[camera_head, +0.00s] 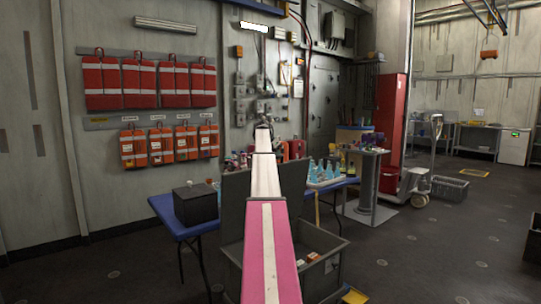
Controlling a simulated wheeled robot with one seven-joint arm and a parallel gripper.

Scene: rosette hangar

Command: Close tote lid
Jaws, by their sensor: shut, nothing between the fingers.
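A grey tote (325,272) stands low in front of me, on the floor by the blue table. Its top is open on the right side, and a few small items lie inside. A dark grey upright panel (236,205), which looks like its raised lid, stands at the tote's back edge. My pink and white arm crosses in front of the tote and panel and hides their middle. My gripper (265,119) is small and dark at the arm's far end, high above the tote and apart from it. It looks shut and empty.
A blue table (168,212) behind the tote carries a black box (195,204) and bottles. A grey pedestal (367,185) and a pallet-jack-like cart (415,182) stand right.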

